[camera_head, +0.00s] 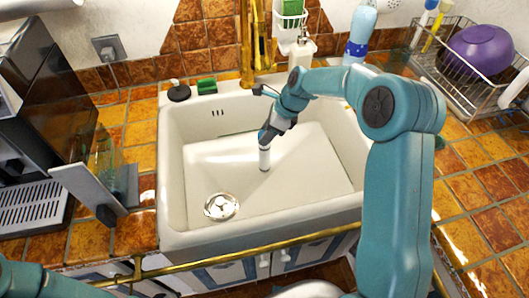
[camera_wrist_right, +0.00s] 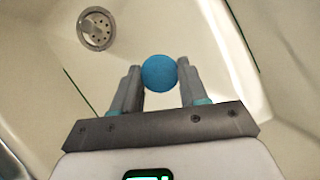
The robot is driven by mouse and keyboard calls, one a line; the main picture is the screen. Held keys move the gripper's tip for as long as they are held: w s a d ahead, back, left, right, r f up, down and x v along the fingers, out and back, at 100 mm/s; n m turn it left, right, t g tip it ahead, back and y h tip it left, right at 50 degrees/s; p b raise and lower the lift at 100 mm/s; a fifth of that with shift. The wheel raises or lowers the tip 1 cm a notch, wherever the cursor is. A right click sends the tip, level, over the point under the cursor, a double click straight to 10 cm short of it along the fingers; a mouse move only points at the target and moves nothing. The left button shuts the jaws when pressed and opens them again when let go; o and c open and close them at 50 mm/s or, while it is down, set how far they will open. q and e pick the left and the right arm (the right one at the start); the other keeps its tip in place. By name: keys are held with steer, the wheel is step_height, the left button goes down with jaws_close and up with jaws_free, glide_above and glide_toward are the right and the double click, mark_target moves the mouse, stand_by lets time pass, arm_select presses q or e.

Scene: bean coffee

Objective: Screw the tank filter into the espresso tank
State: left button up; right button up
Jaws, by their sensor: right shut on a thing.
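My right gripper (camera_head: 267,137) points down over the sink basin. It is shut on a slim white cylinder, which I take to be the tank filter (camera_head: 264,159). In the right wrist view the filter's round blue end (camera_wrist_right: 159,74) sits between the two fingers of the right gripper (camera_wrist_right: 159,82). A clear, greenish container (camera_head: 104,153), perhaps the espresso tank, stands on the counter at the left. A grey panel (camera_head: 87,186) partly hides it. My left gripper is not in view; only a bit of my left arm shows at the lower left.
The white sink (camera_head: 205,232) with its drain (camera_head: 221,206) fills the middle. A black coffee machine (camera_head: 45,100) stands at the left. A brass tap (camera_head: 246,45), soap dispenser (camera_head: 301,48) and blue bottle (camera_head: 358,35) line the back. A dish rack (camera_head: 450,84) holds a purple bowl (camera_head: 481,50).

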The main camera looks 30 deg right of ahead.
steer(key=shift+r+p, duration=1.9)
steer(key=shift+r, duration=0.45)
steer(key=shift+s, duration=0.15)
